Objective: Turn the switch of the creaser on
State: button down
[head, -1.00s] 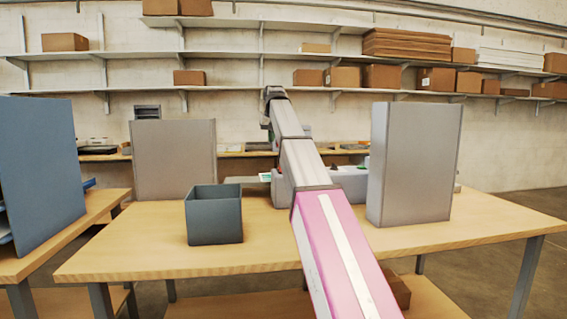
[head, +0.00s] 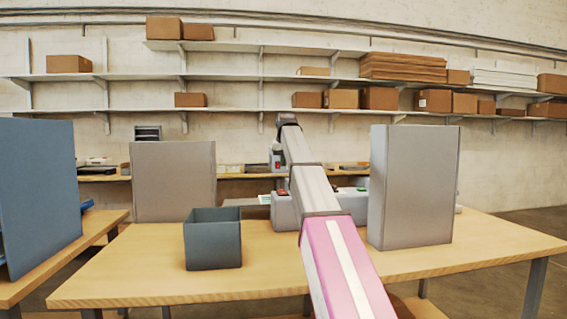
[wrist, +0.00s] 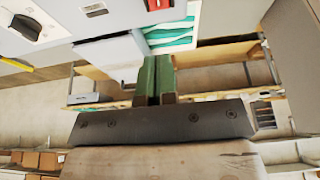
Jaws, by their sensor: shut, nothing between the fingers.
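A grey machine stands at the back of the table, behind my arm in the head view (head: 284,212); I take it to be the creaser. A red control (head: 283,192) is on its top. In the wrist view the machine's pale panel (wrist: 110,22) fills the top left, with a black knob on a dial (wrist: 25,27) and a red switch-like part (wrist: 158,4) at the top edge, partly cut off. My gripper (wrist: 154,72) has green fingers, shut and empty, pointing towards the red part, apart from it in the picture. My arm hides much of the machine in the head view.
A dark open bin (head: 213,240) stands in front on the table (head: 130,275). Tall grey panels stand left (head: 172,180) and right (head: 412,190) of the machine. A green-and-white sheet (wrist: 172,38) lies near the fingers. The front of the table is clear.

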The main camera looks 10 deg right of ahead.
aim_at(282, 190)
jog(key=x, duration=1)
jog(key=shift+s+f, duration=0.25)
jog(key=shift+f, duration=0.15)
jog(key=shift+w+f, duration=0.15)
jog(key=shift+f, duration=0.2)
jog(key=shift+s+r, duration=0.3)
jog(key=shift+s, duration=0.5)
jog(key=shift+w+r, duration=0.25)
jog(key=shift+r, duration=0.25)
notch_tip(282, 190, up, 13)
